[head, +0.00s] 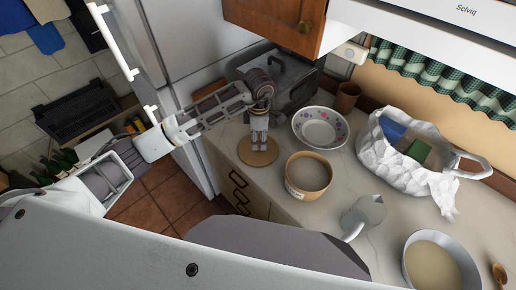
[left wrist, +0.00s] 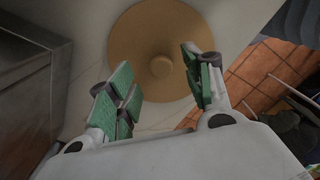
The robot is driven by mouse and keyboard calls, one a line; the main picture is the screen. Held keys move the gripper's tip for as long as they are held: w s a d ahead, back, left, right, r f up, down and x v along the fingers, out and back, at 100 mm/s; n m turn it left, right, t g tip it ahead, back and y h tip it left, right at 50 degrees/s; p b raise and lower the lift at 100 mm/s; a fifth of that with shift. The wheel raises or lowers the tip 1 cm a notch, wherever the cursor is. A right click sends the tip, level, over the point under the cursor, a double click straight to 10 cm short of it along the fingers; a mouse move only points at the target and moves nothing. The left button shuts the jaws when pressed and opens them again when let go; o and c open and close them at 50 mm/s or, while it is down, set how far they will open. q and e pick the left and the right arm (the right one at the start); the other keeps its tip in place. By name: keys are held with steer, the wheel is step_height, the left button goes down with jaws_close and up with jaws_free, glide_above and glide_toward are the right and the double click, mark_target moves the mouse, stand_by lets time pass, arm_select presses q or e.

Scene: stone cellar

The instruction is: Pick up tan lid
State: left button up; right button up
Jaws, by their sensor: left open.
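The tan lid (head: 258,157) is a round disc lying flat on the pale counter, near its front edge. In the left wrist view the tan lid (left wrist: 150,32) shows with its round knob (left wrist: 160,66) in the middle. My left gripper (head: 258,145) is above the lid, pointing down, and hides part of it in the head view. In the left wrist view my left gripper (left wrist: 158,90) has its green-padded fingers wide apart, with nothing between them. The knob lies just beyond the gap between the fingertips. My right gripper is not in view.
A tan pot (head: 308,177) stands right of the lid, with a patterned bowl (head: 320,128) behind it. A grey pitcher (head: 366,212), a white bag (head: 400,160) and a large bowl (head: 438,262) are farther right. A dark metal appliance (head: 290,75) stands behind my left gripper.

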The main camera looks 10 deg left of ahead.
arm_select(q)
steer(key=shift+s+a+f+p, duration=0.15)
steer(key=shift+f+p, duration=0.35)
steer(key=shift+f, duration=1.4)
steer(key=c, duration=0.9)
